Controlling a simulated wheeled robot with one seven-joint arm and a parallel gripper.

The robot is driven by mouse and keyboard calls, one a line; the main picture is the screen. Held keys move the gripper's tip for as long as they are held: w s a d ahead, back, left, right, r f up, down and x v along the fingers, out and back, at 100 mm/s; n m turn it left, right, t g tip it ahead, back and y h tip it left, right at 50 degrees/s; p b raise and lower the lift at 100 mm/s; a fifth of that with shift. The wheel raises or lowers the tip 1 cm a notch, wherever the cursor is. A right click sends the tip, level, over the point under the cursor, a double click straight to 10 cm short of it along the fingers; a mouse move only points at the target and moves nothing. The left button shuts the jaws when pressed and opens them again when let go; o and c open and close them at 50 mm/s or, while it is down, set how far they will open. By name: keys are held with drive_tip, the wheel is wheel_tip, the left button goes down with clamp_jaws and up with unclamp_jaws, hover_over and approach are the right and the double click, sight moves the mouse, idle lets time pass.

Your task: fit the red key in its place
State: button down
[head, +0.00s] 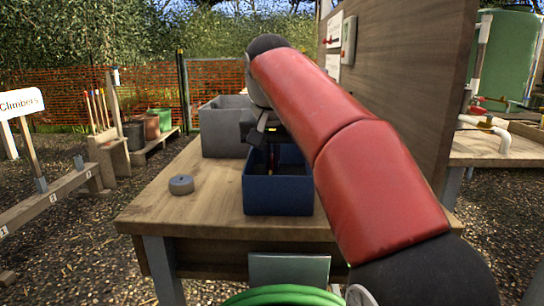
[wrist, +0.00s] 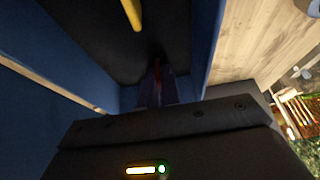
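My gripper (wrist: 157,82) reaches down into the blue box (head: 278,196) on the wooden table. In the head view the fingers are mostly hidden by the box wall. A round grey block (head: 181,185) with a small dark mark on top lies on the table left of the box.
A yellow rod-like thing (wrist: 132,14) is also inside the blue box. A larger grey bin (head: 222,132) stands behind the box. A wooden panel (head: 405,95) rises on the right. The table's left front (head: 165,215) is clear around the grey block.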

drive_tip(key=c, duration=1.5)
unclamp_jaws()
drive_tip(key=shift+c, duration=0.2)
drive_tip(key=shift+r, duration=0.1)
drive_tip(key=p+v, duration=0.2)
drive_tip(key=v, duration=0.5)
drive_tip(key=shift+r+p, duration=0.3)
drive_tip(key=shift+s, duration=0.15)
